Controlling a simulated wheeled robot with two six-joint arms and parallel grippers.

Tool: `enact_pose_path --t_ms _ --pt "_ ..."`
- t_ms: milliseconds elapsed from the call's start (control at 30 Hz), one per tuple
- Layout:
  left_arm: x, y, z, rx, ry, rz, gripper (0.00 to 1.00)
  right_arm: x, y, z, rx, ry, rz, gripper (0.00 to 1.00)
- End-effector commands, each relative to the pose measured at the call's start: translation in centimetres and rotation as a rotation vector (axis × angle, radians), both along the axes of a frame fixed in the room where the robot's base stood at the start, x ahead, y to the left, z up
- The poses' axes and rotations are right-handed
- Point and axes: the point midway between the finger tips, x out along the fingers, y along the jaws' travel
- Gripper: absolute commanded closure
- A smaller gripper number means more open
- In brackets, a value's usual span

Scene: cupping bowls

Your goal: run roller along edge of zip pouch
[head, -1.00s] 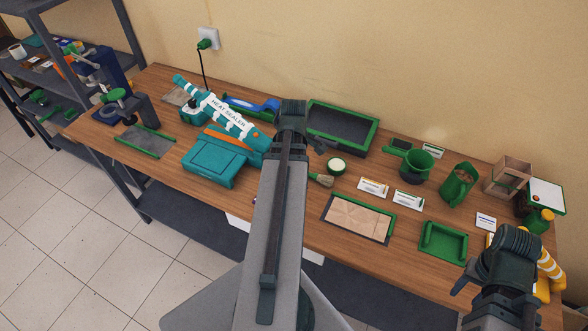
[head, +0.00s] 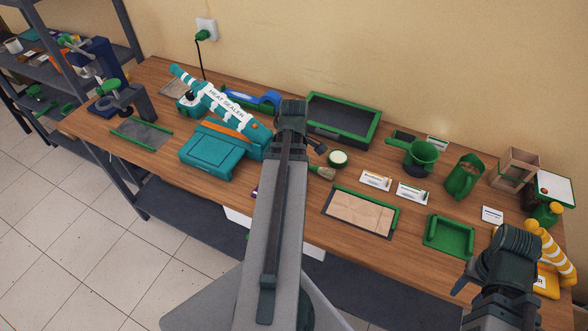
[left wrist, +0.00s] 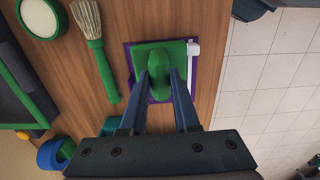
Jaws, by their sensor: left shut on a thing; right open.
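In the left wrist view, a green block with a raised rounded handle, which I take to be the roller (left wrist: 161,62), sits over a purple-edged zip pouch (left wrist: 131,66) on the wooden table. My left gripper (left wrist: 160,84) is shut on the handle. A white piece (left wrist: 193,48) sticks out beside the green block. The block covers most of the pouch. In the head view, my left arm hides the left gripper and roller; only a purple bit of the pouch (head: 255,191) shows. My right gripper (head: 468,284) is open at the lower right, apart from the pouch.
A teal heat sealer (head: 222,148) stands left of my left arm. A brush (left wrist: 98,48) and a round green-rimmed dish (left wrist: 41,17) lie near the pouch. A framed tan mat (head: 358,212) lies to its right. The table's front edge is close to the pouch.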

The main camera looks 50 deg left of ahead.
Motion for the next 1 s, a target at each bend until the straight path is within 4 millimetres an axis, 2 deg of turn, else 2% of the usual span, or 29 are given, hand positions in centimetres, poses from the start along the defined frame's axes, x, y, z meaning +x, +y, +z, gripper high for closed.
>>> enact_pose_path --t_ms 1000 --pt "0.0 0.0 -0.81 0.0 0.0 0.0 1.0 0.0 0.0 -0.82 0.0 0.0 0.0 0.5"
